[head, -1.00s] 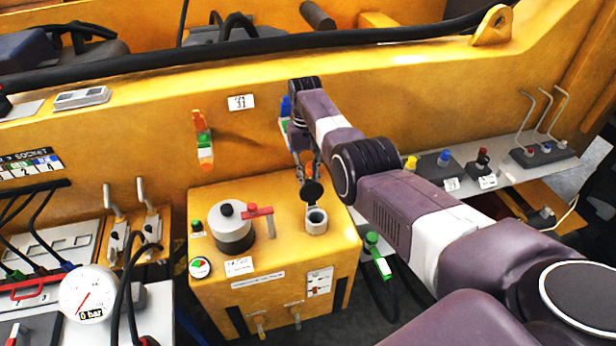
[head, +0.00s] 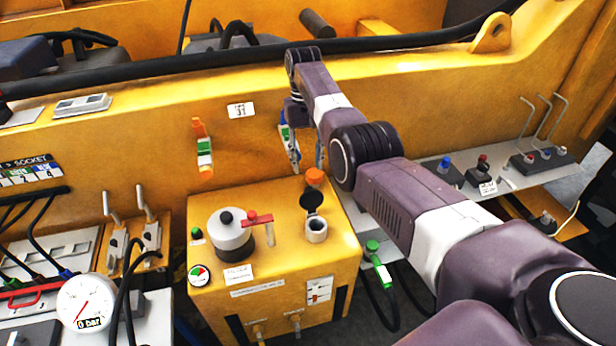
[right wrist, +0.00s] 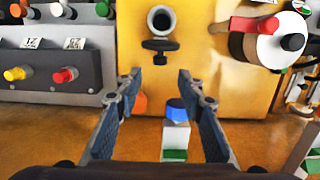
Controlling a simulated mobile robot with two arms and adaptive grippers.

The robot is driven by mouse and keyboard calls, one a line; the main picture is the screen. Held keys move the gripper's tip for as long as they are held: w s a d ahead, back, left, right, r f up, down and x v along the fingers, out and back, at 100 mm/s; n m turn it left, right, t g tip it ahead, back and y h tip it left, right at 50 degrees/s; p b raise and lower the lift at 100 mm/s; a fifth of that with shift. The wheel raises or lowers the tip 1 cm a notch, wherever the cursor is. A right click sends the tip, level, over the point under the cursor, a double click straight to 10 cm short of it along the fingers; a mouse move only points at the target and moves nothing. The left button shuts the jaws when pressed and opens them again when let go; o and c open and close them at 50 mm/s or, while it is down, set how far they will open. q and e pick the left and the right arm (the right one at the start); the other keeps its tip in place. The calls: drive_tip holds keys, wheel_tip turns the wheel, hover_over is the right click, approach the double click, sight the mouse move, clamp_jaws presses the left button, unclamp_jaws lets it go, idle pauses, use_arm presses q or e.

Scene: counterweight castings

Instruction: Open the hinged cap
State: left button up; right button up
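The hinged cap (head: 311,201) is a black disc beside the white filler neck (head: 316,230) on top of the yellow box. It is swung back off the neck, towards the yellow wall, and the dark mouth of the neck is uncovered. In the right wrist view the cap (right wrist: 160,45) lies beside the open neck (right wrist: 161,20). My right gripper (head: 307,163) is above and behind the cap, apart from it. In the wrist view its two fingers (right wrist: 167,88) are spread with nothing gripped. My left gripper is in neither view.
A grey pot with a red lever (head: 231,234) stands left of the neck. A green-handled valve (head: 379,262) is at the right. The yellow wall (head: 250,140) is close behind.

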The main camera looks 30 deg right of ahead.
drive_tip(key=shift+w+r, duration=0.2)
drive_tip(key=shift+r, duration=1.4)
